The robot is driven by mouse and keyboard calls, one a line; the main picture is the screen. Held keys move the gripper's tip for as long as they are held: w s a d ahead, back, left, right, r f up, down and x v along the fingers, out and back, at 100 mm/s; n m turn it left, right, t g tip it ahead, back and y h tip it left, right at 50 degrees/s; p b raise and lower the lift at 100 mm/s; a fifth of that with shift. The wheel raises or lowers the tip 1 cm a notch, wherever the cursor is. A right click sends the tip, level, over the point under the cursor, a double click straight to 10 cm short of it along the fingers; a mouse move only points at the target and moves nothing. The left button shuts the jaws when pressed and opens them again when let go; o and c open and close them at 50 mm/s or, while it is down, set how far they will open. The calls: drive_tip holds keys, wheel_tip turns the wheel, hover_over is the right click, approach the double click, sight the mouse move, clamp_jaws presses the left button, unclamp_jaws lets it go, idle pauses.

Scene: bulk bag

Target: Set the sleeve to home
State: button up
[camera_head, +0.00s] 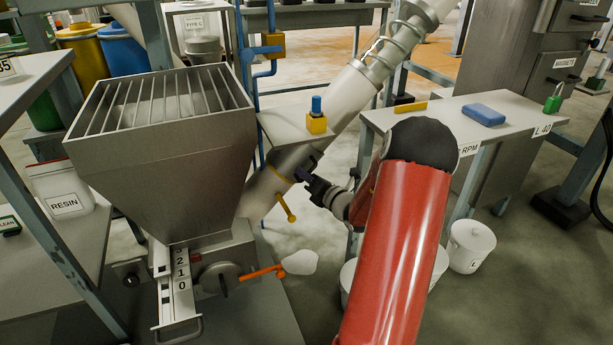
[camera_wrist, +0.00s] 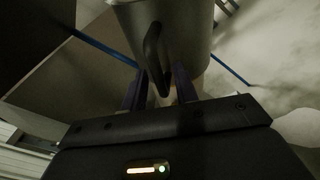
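The sleeve is most likely the grey metal collar (camera_head: 289,160) around the slanted pale tube, beside the hopper. In the wrist view a grey cylinder (camera_wrist: 190,30) with a dark loop handle (camera_wrist: 152,50) fills the top middle. My gripper (camera_head: 306,174) is at the right side of this collar. In the wrist view the two fingers of my gripper (camera_wrist: 160,88) stand apart, one on each side of the handle's lower end. Gaps seem to show beside the handle, so I see no firm hold. I cannot read any position mark on the sleeve.
A grated steel hopper (camera_head: 160,125) stands left, with a numbered slide (camera_head: 181,285) and an orange lever (camera_head: 262,272) below. A yellow lever (camera_head: 287,208) hangs under the tube. A table (camera_head: 450,112) with a blue block (camera_head: 483,114) is right. White buckets (camera_head: 470,247) stand on the floor.

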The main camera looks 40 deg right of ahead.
drive_tip(key=s, duration=0.7)
drive_tip(key=shift+s+d, duration=0.15)
drive_tip(key=shift+s, duration=0.1)
